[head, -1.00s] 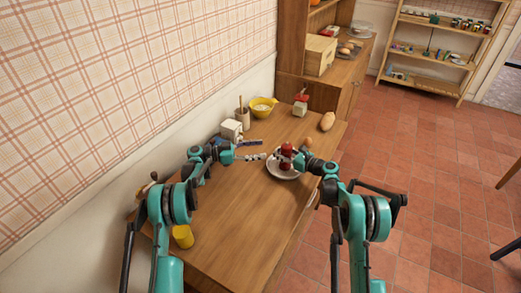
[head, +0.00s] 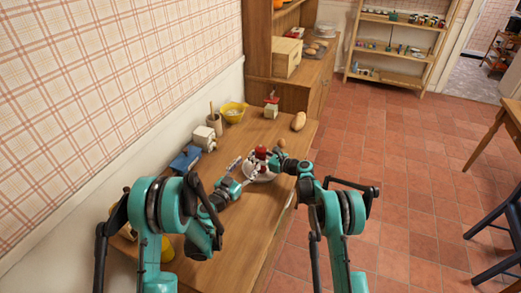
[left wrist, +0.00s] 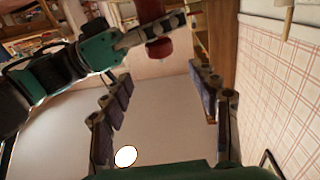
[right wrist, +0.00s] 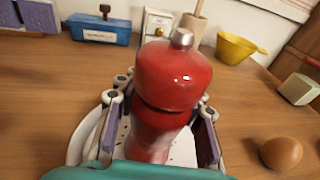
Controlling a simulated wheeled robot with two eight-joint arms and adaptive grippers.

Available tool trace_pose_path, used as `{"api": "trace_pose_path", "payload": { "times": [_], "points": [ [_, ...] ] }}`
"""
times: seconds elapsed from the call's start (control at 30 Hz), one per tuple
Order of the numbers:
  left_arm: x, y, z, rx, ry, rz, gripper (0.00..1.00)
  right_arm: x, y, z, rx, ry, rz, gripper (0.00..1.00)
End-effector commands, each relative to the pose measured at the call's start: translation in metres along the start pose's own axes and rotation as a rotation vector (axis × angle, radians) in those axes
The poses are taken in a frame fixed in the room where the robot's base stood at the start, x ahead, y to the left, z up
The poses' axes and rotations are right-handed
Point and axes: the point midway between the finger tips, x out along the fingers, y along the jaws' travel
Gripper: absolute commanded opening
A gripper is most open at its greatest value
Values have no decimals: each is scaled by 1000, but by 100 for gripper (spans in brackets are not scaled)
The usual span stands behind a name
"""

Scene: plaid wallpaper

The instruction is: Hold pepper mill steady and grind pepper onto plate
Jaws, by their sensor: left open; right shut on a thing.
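The red pepper mill (right wrist: 172,80) stands upright over the white plate (right wrist: 80,142) in the right wrist view, with a silver knob on top. My right gripper (right wrist: 160,130) is shut around its body, below the rounded top. In the head view the mill (head: 261,153) is over the plate (head: 262,177) on the table. My left gripper (left wrist: 160,115) is open and empty, and in the head view it (head: 243,170) is just left of the mill. In the left wrist view the mill (left wrist: 158,45) and my right gripper show beyond its spread fingers. Dark specks show on the plate.
An egg (right wrist: 281,153) lies to the right of the plate. A blue box (right wrist: 99,30), a yellow bowl (right wrist: 237,48) and a utensil pot (head: 213,122) stand behind. A potato-like item (head: 298,121) lies at the table's far end. The table's right edge is close to the plate.

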Motion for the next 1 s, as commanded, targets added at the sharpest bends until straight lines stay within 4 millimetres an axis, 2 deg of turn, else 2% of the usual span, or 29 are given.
{"api": "trace_pose_path", "payload": {
  "times": [0.5,0.7,1.0],
  "points": [
    [95,0,0,0,-1,1,60,0,0,0,0,0,0,0],
    [112,0,0,0,-1,1,60,0,0,0,0,0,0,0],
    [115,0,0,0,-1,1,60,0,0,0,0,0,0,0]
  ]
}}
